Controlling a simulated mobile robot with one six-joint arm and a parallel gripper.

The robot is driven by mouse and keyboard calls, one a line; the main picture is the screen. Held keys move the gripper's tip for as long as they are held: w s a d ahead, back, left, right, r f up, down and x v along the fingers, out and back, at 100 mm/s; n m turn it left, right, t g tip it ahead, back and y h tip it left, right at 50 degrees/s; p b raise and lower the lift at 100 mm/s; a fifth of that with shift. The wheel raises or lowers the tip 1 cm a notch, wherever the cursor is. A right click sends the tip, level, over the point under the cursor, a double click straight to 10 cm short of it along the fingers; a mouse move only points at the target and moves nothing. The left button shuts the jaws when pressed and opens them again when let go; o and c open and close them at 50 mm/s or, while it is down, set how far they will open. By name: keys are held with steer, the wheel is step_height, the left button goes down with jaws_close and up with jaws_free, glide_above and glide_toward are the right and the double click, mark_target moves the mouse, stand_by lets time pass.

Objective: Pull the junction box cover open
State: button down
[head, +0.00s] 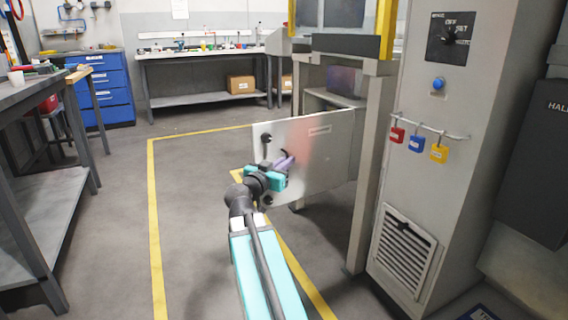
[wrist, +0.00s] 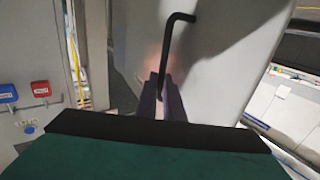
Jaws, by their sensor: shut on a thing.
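The junction box cover (head: 325,150) is a flat light-grey metal panel with a small label, standing out at an angle beside the grey post in the head view. In the wrist view the cover (wrist: 222,70) fills the upper middle and right. A black bent handle (wrist: 168,45) is fixed to the cover. My gripper (head: 287,161) has purple fingers shut on the handle. In the wrist view my gripper (wrist: 160,85) closes around the handle's lower part, and the fingers partly hide it. The inside of the box cannot be seen.
A grey cabinet (head: 455,110) with red, blue and yellow padlocks (head: 415,144) stands right of the post. A workbench (head: 35,95) is at left, and blue drawers (head: 104,90) stand behind. Yellow-lined floor (head: 190,210) left of the cover is clear.

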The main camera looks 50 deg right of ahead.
steer(key=c, duration=1.9)
jaws_free()
steer(key=shift+a, duration=0.1)
